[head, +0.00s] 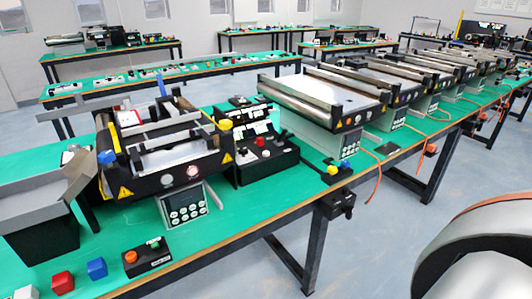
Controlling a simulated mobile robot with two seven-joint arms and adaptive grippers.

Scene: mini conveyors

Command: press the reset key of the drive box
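The drive box (184,204) of the nearest conveyor is a small white-grey box with a dark front panel. It stands at the table's front side, below the black conveyor frame, with a display and several round keys. The key labels are too small to read, so I cannot tell which is the reset key. A similar drive box (350,144) stands under the conveyor to the right. Neither gripper shows in the head view. A large grey rounded part at the lower right looks like one of my arm links.
The near conveyor (165,178) stands on the green table (240,215). A black button box (147,257), a blue block (97,268) and a red block (63,283) lie at the front left. A black switch box (264,158) stands right of the conveyor. The table front before the drive box is mostly clear.

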